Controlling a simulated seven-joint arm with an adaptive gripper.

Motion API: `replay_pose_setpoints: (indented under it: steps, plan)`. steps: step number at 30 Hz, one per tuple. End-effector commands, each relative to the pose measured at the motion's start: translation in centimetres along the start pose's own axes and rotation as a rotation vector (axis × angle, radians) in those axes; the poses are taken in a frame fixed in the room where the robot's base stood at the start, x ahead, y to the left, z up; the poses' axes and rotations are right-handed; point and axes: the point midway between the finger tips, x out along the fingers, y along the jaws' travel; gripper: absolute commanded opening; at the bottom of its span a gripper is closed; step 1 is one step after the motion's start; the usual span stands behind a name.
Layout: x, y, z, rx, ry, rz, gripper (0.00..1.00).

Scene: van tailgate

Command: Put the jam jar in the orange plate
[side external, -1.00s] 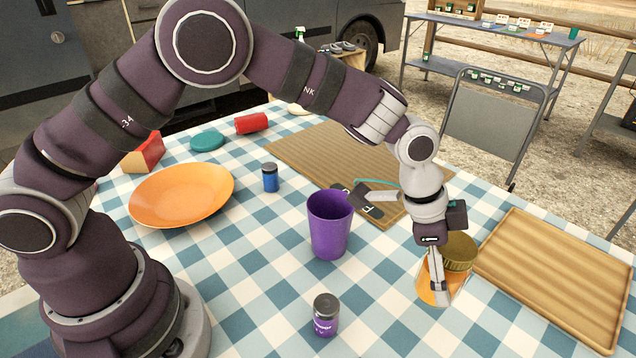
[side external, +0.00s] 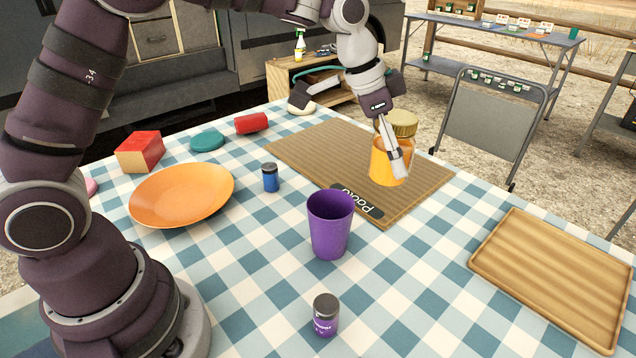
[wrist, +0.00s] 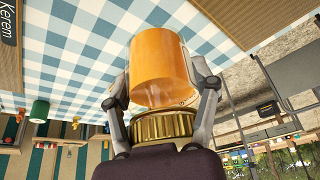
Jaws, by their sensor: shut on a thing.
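The jam jar (side external: 386,165) is orange with a gold lid. My gripper (side external: 397,160) is shut on it and holds it above the brown mat, lid up in the side view. In the wrist view the jar (wrist: 160,65) sits between the two fingers of my gripper (wrist: 165,95), with its gold lid close to the palm. The orange plate (side external: 165,205) lies empty on the checked cloth at the left, well apart from the jar. Part of the jar is hidden by a finger in the side view.
A purple cup (side external: 330,230) stands between the plate and the jar's side of the table. A small blue jar (side external: 270,178) is right of the plate. A purple-labelled jar (side external: 325,318) stands in front. A wooden tray (side external: 490,268) lies at right. The brown mat (side external: 310,150) lies behind.

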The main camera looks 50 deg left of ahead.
Motion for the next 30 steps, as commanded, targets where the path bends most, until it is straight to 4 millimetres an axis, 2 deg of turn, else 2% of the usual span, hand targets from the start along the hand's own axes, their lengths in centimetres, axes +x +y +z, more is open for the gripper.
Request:
replay_pose_setpoints:
  steps: [1,5,6,8,9,12,15,19,24,28,30]
  plan:
    - [-0.6,-2.1,1.3,-0.073,0.000,-0.031,0.20]
    - [-2.7,-7.9,6.1,-0.301,0.003,-0.128,0.20]
    - [-3.5,-9.6,8.1,-0.384,0.003,-0.163,0.20]
    - [-4.9,-11.8,11.3,-0.512,0.005,-0.218,0.20]
    - [-5.9,-13.1,13.5,-0.597,0.006,-0.254,0.20]
    - [-8.1,-15.0,18.8,-0.792,0.008,-0.338,0.20]
    - [-9.9,-15.8,23.3,-0.952,0.009,-0.407,0.20]
    - [-11.6,-15.8,27.4,-1.106,0.010,-0.473,0.20]
    - [-13.0,-15.2,31.0,-1.241,0.011,-0.532,0.20]
    - [-13.8,-14.7,33.1,-1.324,0.010,-0.568,0.20]
    - [-12.8,-14.6,33.6,-1.328,0.007,-0.566,0.20]
